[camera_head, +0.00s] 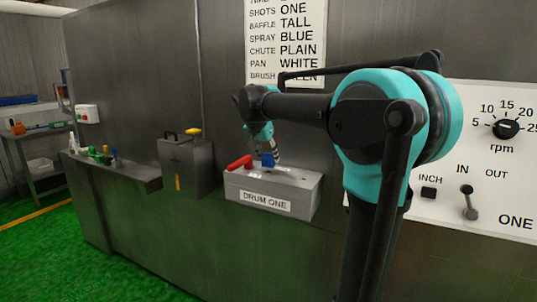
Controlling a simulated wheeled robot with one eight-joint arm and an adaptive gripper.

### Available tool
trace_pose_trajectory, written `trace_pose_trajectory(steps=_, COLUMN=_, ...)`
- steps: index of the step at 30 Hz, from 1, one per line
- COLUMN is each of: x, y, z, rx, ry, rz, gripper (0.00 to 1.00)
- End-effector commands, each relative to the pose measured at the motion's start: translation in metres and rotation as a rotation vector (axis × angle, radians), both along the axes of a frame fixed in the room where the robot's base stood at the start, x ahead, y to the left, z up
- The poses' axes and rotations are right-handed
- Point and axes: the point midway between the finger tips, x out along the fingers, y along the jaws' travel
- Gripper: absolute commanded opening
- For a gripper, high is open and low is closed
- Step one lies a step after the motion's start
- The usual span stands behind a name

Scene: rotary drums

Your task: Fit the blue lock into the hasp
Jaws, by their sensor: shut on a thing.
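The blue lock (268,160) is a small blue piece at the tip of my gripper (270,152), just above the top of the grey DRUM ONE box (302,193). My gripper is shut on it, and the fingers are small and partly hidden. A red handle (240,163) lies on the box top just left of the lock. The hasp cannot be told apart clearly at this size. I cannot tell whether the lock touches the box.
A grey box (200,160) with a yellow-topped item (194,131) stands left. Several small bottles (106,154) sit on the ledge further left. A white panel (480,130) with an rpm dial and IN/OUT lever is at right. My arm hides the middle right.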

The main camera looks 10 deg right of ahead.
Motion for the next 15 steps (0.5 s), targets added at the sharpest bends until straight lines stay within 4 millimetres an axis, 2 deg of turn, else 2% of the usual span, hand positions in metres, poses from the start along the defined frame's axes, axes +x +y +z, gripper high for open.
trace_pose_trajectory(steps=15, x=0.0, y=0.0, z=-0.012, rx=0.0, ry=0.0, rz=0.0, gripper=0.06)
